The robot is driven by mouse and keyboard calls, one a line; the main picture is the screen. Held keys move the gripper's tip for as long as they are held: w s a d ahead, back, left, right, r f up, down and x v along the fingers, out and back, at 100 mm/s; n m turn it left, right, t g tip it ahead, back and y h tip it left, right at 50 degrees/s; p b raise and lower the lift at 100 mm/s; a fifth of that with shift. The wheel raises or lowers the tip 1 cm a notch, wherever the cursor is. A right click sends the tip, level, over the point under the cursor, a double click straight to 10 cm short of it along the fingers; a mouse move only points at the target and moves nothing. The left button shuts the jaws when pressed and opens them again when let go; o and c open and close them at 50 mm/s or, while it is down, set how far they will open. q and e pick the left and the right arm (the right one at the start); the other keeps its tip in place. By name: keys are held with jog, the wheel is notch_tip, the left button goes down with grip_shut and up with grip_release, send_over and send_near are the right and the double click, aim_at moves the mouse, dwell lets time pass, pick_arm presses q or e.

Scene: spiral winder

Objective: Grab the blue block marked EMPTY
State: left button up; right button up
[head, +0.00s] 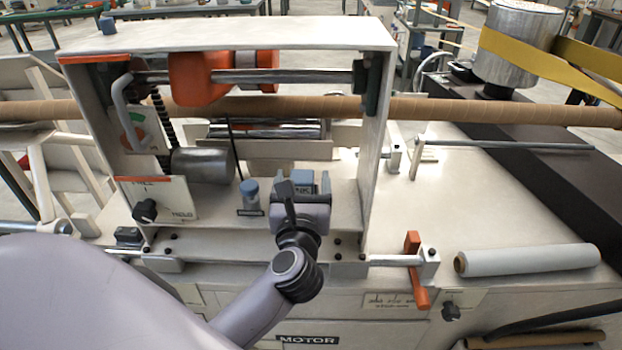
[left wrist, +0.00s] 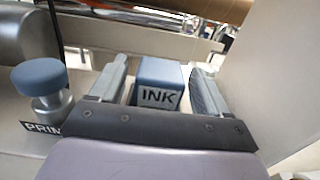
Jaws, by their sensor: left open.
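A blue block (left wrist: 160,72) stands in the machine frame. Its front label reads INK in the left wrist view; I can read no EMPTY marking in either view. The block also shows in the head view (head: 303,177), partly hidden by my gripper. My left gripper (head: 304,184) is open, with its two fingers on either side of the block. In the left wrist view the gripper (left wrist: 161,67) shows small gaps between the fingers and the block, and the block's lower part is hidden by the gripper's base. My right gripper is in neither view.
A blue-topped knob (head: 250,194) stands just left of the gripper, beside a label partly reading PRIN (left wrist: 40,128). The frame's right wall (head: 376,150) is close on the right. A long brown tube (head: 440,108) crosses behind. A white roll (head: 525,260) lies at the right.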

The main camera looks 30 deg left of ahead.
pick_arm(q)
jog(key=shift+w+a, duration=0.15)
jog(key=shift+c, duration=0.3)
jog(key=c, duration=1)
jog(key=shift+r, duration=0.1)
jog(key=shift+c, duration=0.2)
